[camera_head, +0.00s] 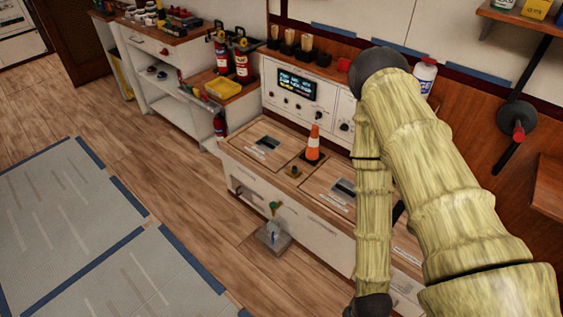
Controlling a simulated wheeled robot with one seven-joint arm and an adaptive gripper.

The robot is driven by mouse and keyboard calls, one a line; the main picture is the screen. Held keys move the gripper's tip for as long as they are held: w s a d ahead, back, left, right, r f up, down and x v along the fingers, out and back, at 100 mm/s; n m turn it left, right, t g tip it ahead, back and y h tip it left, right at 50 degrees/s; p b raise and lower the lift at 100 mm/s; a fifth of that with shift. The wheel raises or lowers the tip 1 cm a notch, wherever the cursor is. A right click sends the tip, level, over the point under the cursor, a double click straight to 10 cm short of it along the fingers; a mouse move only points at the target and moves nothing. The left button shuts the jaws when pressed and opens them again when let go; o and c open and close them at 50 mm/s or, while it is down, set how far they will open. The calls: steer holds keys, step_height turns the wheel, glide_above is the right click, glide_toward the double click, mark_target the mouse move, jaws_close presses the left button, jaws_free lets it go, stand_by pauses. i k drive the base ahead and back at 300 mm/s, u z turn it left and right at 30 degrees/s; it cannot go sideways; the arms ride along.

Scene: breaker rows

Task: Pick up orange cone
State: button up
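The orange cone (314,143) has a white band and stands upright on the wooden top of a low white cabinet (270,170), near the back panel with a display. My arm reaches in from the lower right, bends at a dark joint above the cabinet and comes down in front of it, to the right of the cone. My gripper is not in view; the arm's lower end leaves the picture at the bottom. The cone is fully visible and nothing touches it from above.
A small dark knob (292,171) sits just in front of the cone. Red extinguishers (243,62) and a yellow tray (223,88) stand to the left. A white bottle (425,76) is behind my arm. A grey block (272,239) lies on the floor.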

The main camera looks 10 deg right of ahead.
mark_target(312, 156)
steer(key=u, duration=0.2)
steer(key=k, duration=0.6)
steer(key=u, duration=1.05)
steer(key=i, duration=1.55)
steer(key=z, duration=0.5)
steer(key=i, duration=0.95)
steer(key=z, duration=1.35)
steer(key=i, duration=0.5)
steer(key=z, duration=0.4)
